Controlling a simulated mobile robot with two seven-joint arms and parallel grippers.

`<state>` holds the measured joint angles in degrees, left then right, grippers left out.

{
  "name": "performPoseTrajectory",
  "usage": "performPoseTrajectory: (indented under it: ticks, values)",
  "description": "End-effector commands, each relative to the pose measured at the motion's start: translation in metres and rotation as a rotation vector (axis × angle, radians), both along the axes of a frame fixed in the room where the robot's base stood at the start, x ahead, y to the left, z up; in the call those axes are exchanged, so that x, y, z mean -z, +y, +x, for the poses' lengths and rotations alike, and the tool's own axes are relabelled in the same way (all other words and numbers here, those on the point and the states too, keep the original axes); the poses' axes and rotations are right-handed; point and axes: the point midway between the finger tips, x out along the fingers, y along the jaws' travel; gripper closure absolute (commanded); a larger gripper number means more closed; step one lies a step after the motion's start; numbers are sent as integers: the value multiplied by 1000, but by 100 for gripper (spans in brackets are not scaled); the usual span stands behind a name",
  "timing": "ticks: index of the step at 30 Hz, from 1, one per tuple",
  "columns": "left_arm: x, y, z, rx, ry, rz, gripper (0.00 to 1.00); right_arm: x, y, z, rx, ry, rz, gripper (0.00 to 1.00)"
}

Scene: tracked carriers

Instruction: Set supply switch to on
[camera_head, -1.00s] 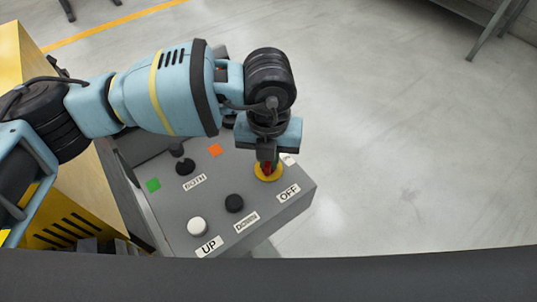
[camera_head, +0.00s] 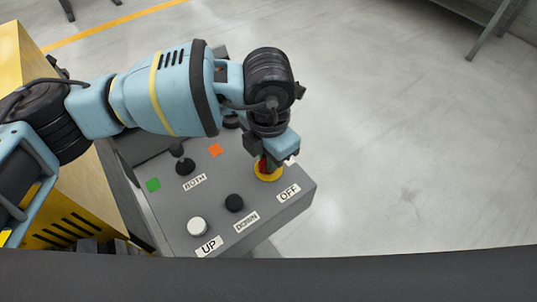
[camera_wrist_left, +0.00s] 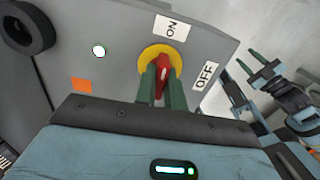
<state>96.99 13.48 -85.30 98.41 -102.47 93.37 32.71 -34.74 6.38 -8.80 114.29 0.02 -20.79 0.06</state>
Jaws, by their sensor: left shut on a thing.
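The supply switch (camera_head: 264,167) is a red handle on a yellow disc, on the far right part of the grey control box (camera_head: 250,212). The wrist view shows its red handle (camera_wrist_left: 163,67) with a white mark, the ON label (camera_wrist_left: 172,27) and the OFF label (camera_wrist_left: 205,75). The handle's mark lies near the ON side, but its exact setting is hard to tell. My left gripper (camera_head: 267,160) is shut on the red handle, with its green fingers (camera_wrist_left: 162,85) on either side. My right gripper (camera_wrist_left: 243,66) shows open and empty in the wrist view.
The box also bears a white UP button (camera_head: 197,226), a black DOWN button (camera_head: 234,203), a black knob by the BOTH label (camera_head: 185,167), and green and orange squares. A lamp (camera_wrist_left: 98,51) is lit. Open floor lies to the right.

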Motion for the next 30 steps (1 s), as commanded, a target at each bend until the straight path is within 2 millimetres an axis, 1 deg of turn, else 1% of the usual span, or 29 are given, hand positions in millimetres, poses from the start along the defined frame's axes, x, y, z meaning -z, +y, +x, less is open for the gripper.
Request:
performPoseTrajectory:
  ticks: [7,19,20,24,30]
  values:
    - [-1,0,0,45,-1,0,100,-1,0,4,0,-7,1,64]
    - [-1,0,0,48,-2,-1,100,-2,0,7,0,-14,0,64]
    - [-1,0,0,48,-2,-1,85,-2,0,7,0,-14,0,64]
    - [-1,0,0,47,-1,0,67,-2,0,7,0,-13,0,64]
    - [0,0,0,47,-1,0,67,-1,0,3,0,-6,1,64]
